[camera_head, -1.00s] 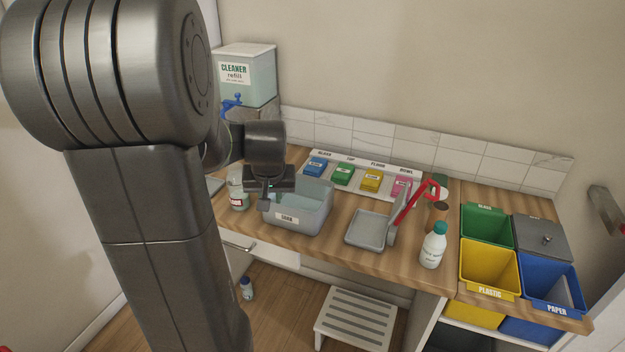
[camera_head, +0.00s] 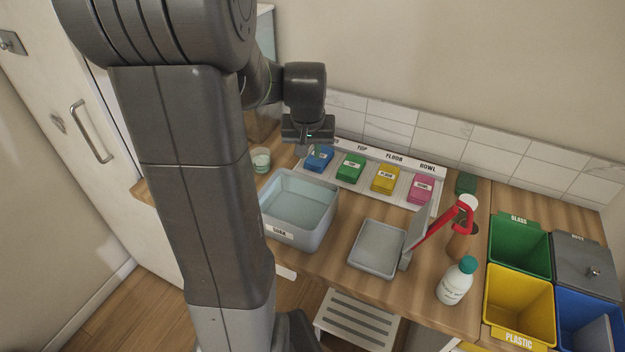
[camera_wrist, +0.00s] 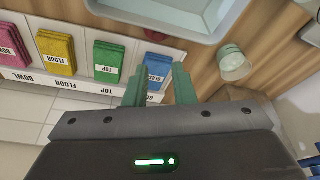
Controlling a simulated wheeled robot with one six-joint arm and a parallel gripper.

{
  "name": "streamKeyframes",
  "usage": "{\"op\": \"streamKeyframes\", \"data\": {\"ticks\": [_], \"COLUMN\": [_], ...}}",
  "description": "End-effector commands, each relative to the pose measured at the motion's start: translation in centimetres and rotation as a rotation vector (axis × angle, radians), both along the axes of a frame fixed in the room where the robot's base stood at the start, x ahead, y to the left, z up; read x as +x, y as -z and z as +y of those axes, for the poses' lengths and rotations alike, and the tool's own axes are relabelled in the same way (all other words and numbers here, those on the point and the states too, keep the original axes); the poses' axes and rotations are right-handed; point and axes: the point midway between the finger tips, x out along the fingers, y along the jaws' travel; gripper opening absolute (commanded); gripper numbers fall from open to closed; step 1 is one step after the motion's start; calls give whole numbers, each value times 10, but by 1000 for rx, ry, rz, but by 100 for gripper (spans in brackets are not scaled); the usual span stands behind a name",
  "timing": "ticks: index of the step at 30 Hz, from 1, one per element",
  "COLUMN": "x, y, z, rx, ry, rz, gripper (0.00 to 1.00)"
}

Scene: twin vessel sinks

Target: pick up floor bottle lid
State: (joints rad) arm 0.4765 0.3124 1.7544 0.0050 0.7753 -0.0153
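A white bottle (camera_head: 453,287) with a teal lid (camera_head: 467,264) stands upright near the counter's front edge at right in the head view. I cannot read its label. The small blue-capped bottle seen earlier on the floor is not visible now. My gripper (camera_head: 308,146) is above the back left of the counter, near the blue pad (camera_head: 319,158) and well left of the white bottle. In the wrist view my gripper (camera_wrist: 159,80) shows two green fingers apart with nothing held. The blue pad (camera_wrist: 157,68) lies beyond them. No bottle lid shows in the wrist view.
A grey soak basin (camera_head: 318,232), a shallow grey tray (camera_head: 378,249), a red-handled tool (camera_head: 464,214) and a clear cup (camera_head: 261,160) stand on the counter. Colored bins (camera_head: 519,247) fill the right. A step stool (camera_head: 360,318) stands below the counter's front.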

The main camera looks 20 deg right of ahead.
Motion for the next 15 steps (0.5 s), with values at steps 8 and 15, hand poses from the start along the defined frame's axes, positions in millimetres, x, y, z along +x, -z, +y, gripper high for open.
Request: {"op": "streamKeyframes", "data": {"ticks": [8, 15], "x": [12, 15], "y": [47, 60], "z": [-6, -8], "rx": [1, 1], "ry": [0, 0], "rz": [3, 2], "gripper": [23, 23]}}
